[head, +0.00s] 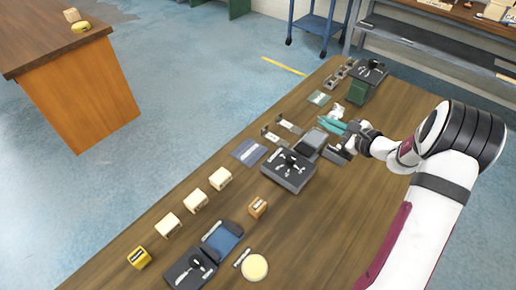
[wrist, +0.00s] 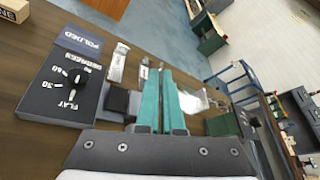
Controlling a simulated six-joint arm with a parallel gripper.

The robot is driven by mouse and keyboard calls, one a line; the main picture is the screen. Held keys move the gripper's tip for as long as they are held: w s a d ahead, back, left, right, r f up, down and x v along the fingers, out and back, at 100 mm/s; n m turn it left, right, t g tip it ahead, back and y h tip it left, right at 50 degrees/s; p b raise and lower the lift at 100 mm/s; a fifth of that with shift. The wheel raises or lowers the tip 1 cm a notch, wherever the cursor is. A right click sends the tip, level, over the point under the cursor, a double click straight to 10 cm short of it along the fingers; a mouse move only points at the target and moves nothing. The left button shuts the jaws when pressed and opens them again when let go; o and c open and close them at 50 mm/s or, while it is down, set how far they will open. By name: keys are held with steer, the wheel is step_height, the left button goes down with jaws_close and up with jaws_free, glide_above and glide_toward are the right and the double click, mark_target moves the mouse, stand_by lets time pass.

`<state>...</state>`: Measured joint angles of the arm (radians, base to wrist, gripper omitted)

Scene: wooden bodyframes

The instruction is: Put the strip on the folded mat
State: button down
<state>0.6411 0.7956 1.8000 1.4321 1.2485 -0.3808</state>
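The folded mat (wrist: 82,40) is a flat blue-purple piece marked FOLDED in the wrist view. In the head view the mat (head: 248,152) lies left of the dark control box. Two small metal pieces with pale faces (head: 289,126) (head: 270,136) stand beyond it; I cannot tell whether either is the strip. They also show in the wrist view (wrist: 118,63). My gripper (head: 323,122) has long teal fingers and is over the table, right of these pieces. In the wrist view the fingers (wrist: 161,70) lie close together with a narrow gap. No held object is clear.
A control box (head: 288,171) with a knob stands beside the mat. A dark tray (head: 311,141) is near my gripper. A crumpled clear-white thing (head: 338,111) and a green block (head: 357,92) lie beyond it. Several cream blocks (head: 195,200) line the table's left side.

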steer(key=w+a+m+h, duration=0.1)
steer(key=w+a+h, duration=0.1)
steer(key=a, duration=0.6)
steer(key=m+t+h, duration=0.1)
steer(key=m+h, duration=0.1)
glide_above(240, 159)
steer(key=f, duration=1)
steer(key=shift+s+d+f, duration=0.2)
steer(key=shift+d, duration=0.1)
steer(key=f, duration=0.4)
steer(key=shift+w+a, duration=0.1)
steer(key=shift+a, duration=0.15)
steer(key=shift+f, duration=0.25)
steer(key=c, duration=1.1)
jaws_free()
steer(key=shift+o, duration=0.2)
